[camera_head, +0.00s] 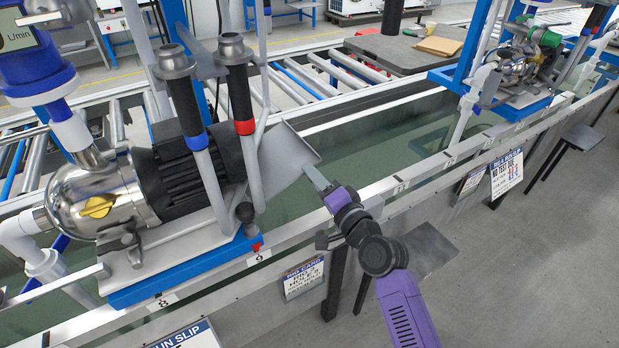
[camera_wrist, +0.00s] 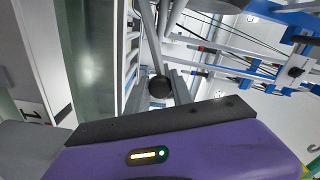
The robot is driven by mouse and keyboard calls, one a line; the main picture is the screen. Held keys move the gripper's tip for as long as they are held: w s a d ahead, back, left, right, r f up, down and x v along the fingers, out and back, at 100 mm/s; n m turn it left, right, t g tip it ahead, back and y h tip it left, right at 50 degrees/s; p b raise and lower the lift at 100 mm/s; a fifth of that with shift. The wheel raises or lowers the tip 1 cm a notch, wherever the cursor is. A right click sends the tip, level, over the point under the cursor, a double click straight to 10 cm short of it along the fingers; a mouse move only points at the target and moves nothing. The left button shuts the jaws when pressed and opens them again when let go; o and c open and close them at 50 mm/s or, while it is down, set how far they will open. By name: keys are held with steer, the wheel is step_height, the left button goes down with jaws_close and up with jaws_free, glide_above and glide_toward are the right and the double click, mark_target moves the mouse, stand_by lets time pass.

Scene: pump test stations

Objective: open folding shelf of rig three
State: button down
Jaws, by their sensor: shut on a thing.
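My gripper (camera_head: 317,178) reaches up and to the left over the rail, and its fingers meet the near right corner of a tilted grey plate (camera_head: 287,158). It looks shut on that plate's edge; the grip itself is small and hard to make out. In the wrist view the fingertips (camera_wrist: 166,98) point toward a black ball knob (camera_wrist: 160,87) on a grey rod. A flat grey shelf (camera_head: 432,249) stands out from the rail's front, partly hidden by my arm. I cannot tell which rig is rig three.
A pump with a black motor (camera_head: 165,180) and two upright handles stands left of my gripper. A green-floored trough (camera_head: 365,145) runs behind the rail. A sign card (camera_head: 303,278) hangs below. Another rig (camera_head: 520,65) and shelf (camera_head: 583,136) are at right. Floor at lower right is clear.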

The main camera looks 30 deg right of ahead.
steer(key=shift+d+f+m, duration=0.2)
steer(key=shift+f+m, duration=0.1)
steer(key=shift+f, duration=0.2)
steer(key=c, duration=1.2)
jaws_free()
steer(key=shift+s+b, duration=0.35)
steer(key=shift+s, duration=3.6)
